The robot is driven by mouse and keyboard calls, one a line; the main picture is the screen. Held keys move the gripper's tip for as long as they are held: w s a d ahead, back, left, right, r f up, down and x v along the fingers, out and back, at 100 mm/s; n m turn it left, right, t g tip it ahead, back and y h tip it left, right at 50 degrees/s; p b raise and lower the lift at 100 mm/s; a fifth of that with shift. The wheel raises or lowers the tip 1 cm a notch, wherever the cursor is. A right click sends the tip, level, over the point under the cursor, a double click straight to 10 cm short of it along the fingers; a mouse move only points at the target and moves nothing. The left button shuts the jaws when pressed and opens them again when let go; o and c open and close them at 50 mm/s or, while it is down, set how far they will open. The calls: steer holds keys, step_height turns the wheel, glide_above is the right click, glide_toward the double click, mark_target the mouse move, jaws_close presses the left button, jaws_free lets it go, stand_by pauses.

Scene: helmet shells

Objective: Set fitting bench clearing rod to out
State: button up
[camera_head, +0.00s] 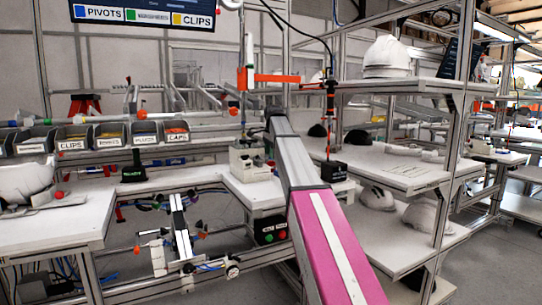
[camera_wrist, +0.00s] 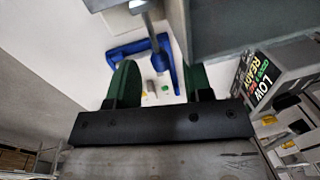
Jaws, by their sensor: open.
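My gripper (camera_wrist: 159,72) shows in the wrist view as two green fingers on a dark crossbar, apart from each other. A grey metal rod (camera_wrist: 149,27) with a wider collar at its top reaches from the top edge toward the gap between the fingers. I cannot tell its depth, or for sure that it is the clearing rod; nothing is seen gripped.
A grey block (camera_wrist: 235,22) stands close at the right finger in the wrist view, with a LOW/READY labelled box (camera_wrist: 262,78) beside it. In the head view, a shelf rack (camera_head: 405,177) with helmet shells stands right, and parts bins (camera_head: 75,138) stand left.

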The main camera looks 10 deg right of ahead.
steer(key=shift+w+f, duration=0.1)
steer(key=shift+f, duration=0.5)
jaws_close()
steer(key=shift+w+d, duration=0.25)
steer(key=shift+d, duration=0.45)
steer(key=shift+w+d, duration=0.2)
steer(key=shift+d, duration=0.45)
jaws_free()
